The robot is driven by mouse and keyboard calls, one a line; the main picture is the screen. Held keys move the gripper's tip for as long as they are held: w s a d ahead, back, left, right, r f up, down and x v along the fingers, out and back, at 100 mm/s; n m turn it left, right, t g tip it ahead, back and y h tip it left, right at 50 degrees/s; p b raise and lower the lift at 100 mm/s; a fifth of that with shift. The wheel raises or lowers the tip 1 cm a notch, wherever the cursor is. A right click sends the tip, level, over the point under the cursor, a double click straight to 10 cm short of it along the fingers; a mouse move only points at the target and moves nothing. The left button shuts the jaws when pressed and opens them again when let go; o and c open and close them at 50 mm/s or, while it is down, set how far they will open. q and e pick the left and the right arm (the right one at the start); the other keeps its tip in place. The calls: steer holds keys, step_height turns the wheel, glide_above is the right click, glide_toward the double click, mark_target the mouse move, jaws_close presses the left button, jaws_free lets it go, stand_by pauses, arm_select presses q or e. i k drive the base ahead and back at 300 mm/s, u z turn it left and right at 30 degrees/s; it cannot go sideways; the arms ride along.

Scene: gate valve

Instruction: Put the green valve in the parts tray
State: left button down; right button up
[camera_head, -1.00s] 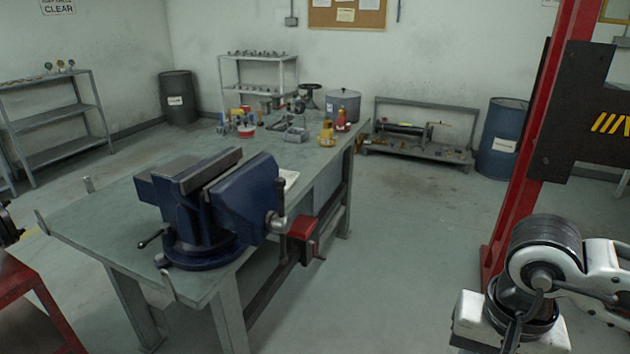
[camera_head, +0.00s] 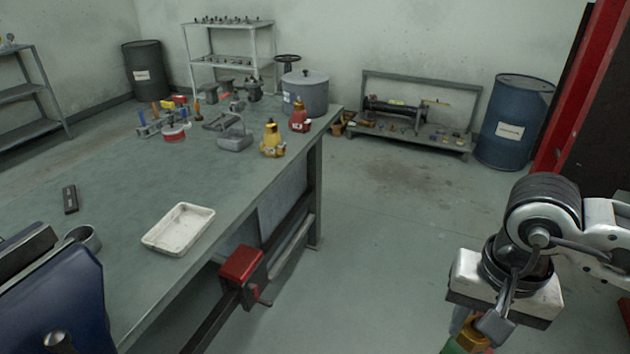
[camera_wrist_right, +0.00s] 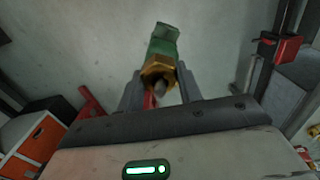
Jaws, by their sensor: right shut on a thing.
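The green valve (camera_wrist_right: 163,42) with its brass hex nut is between the fingers of my right gripper (camera_wrist_right: 160,85) in the right wrist view. The gripper is shut on it. In the head view, my right gripper (camera_head: 485,328) is at the bottom right, and the green and brass valve (camera_head: 466,342) shows partly below it, cut off by the frame. They are off to the right of the bench, over the floor. A white, shallow, empty tray (camera_head: 179,229) lies on the bench near its right edge. My left gripper is not in view.
A blue vise (camera_head: 60,300) stands on the bench (camera_head: 110,190) at lower left. A yellow valve (camera_head: 272,141), a red valve (camera_head: 299,117) and a grey pot (camera_head: 305,94) stand at the far end. Bench surface around the tray is clear.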

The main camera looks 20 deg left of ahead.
mark_target(190, 223)
steer(key=i, duration=1.3)
steer(key=u, duration=3.05)
